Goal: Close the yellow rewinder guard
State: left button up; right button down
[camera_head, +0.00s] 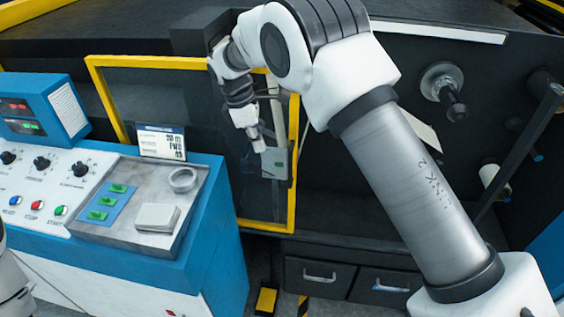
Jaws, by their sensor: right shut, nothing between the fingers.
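The yellow rewinder guard (292,185) is a yellow frame around a dark see-through panel, standing at the machine front in the middle of the head view. A small grey-green plate (274,163) shows near its right edge. My right gripper (258,146) is shut and empty, pointing down in front of the panel close to that plate. I cannot tell whether it touches the plate or guard. My right arm hides part of the guard's top right corner. How far the guard stands open is not clear. My left gripper is not in view.
A blue and white control console (215,230) with knobs and buttons stands at left, close to the guard. It carries a grey tray with a tape ring (183,180) and a white block (157,218). Rollers (442,82) show at right, drawers (319,277) below.

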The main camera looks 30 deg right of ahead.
aim_at(281, 164)
jog(key=d+f+p, duration=0.1)
jog(key=f, duration=0.1)
jog(key=s+d+f+p, duration=0.1)
jog(key=d+f, duration=0.1)
jog(key=f, duration=0.1)
jog(key=s+d+f+p, duration=0.1)
jog(key=d+f, duration=0.1)
jog(key=shift+f, duration=0.25)
